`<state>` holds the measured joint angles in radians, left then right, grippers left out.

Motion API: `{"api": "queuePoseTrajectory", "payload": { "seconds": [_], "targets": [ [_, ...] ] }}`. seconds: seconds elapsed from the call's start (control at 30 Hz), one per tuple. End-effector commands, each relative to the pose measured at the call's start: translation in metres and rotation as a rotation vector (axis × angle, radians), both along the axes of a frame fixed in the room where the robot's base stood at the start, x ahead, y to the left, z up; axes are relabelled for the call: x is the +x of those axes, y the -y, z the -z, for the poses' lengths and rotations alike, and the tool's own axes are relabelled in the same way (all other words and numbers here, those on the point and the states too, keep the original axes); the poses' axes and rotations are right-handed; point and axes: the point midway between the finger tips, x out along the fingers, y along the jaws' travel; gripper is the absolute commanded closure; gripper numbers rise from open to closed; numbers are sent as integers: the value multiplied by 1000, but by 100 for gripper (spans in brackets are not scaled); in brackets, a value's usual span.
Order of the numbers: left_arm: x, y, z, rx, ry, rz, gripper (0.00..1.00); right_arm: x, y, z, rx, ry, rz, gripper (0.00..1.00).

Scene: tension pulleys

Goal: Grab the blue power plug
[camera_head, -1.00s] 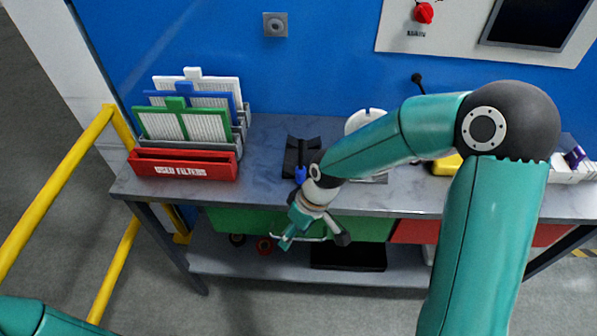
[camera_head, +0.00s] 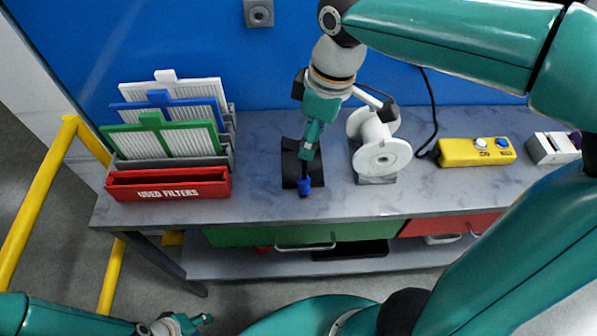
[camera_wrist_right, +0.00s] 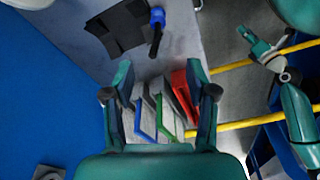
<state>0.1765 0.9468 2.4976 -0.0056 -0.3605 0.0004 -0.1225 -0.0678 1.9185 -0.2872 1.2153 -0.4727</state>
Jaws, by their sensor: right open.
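The blue power plug (camera_head: 304,186) is at the front end of a black holder (camera_head: 290,165) on the workbench. In the right wrist view the plug (camera_wrist_right: 157,16) shows near the top, with a dark stem below it. My right gripper (camera_head: 308,150) is over the holder, just behind the plug in the head view.
A red used-filters box (camera_head: 168,185) and upright filters (camera_head: 165,140) stand left of the holder. A white spool (camera_head: 382,157) stands close to its right. A yellow control box (camera_head: 477,152) is further right.

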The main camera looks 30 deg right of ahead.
Motion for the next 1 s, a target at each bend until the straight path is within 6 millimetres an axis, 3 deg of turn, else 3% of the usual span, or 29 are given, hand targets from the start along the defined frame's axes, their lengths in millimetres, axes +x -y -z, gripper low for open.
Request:
{"api": "queuePoseTrajectory", "payload": {
  "seconds": [0.43, 0.8, 1.0],
  "targets": [
    [-1, 0, 4, 0, -2, 1, 60, 0, 3, 87, 1, -6, 35, 43],
    [-1, 0, 2, 0, -1, 0, 60, 5, 2, 115, 0, -4, 38, 43],
    [-1, 0, -2, 0, -1, 0, 60, 11, 2, 144, 0, -6, 39, 43]
  ]
}}
